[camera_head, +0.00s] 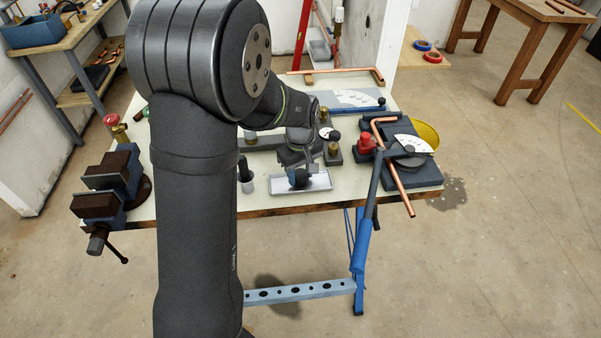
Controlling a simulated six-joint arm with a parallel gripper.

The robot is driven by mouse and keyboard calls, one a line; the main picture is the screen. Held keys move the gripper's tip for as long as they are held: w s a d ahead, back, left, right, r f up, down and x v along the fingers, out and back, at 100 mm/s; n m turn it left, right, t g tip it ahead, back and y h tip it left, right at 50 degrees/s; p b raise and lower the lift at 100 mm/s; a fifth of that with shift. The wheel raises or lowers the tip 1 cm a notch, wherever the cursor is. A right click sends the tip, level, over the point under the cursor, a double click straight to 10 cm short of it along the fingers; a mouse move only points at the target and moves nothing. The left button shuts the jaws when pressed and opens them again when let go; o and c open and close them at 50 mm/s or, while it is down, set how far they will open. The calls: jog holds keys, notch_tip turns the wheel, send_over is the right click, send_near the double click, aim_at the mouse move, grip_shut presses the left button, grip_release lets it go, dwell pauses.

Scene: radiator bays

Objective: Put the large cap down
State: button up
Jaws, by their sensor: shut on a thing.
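My gripper (299,168) points down over a shallow metal tray (322,183) near the front edge of the workbench. It is shut on a small dark blue, rounded thing (299,179), which looks like the large cap. The cap is at or just above the tray; I cannot tell whether it touches the tray floor. My gripper and wrist hide part of the cap and the bench behind it.
A black-topped cylinder (246,176) stands left of the tray. A red-topped fitting (366,143), brass pieces (333,149) and a pipe bender (410,160) with a copper pipe (399,185) lie to the right. A vise (108,190) is at the left.

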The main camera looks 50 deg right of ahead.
aim_at(301, 174)
jog(key=shift+f, duration=0.2)
jog(key=o, duration=1.1)
notch_tip(301, 174, up, 12)
jog(key=shift+r, duration=0.15)
notch_tip(301, 174, down, 12)
jog(key=shift+r, duration=1.9)
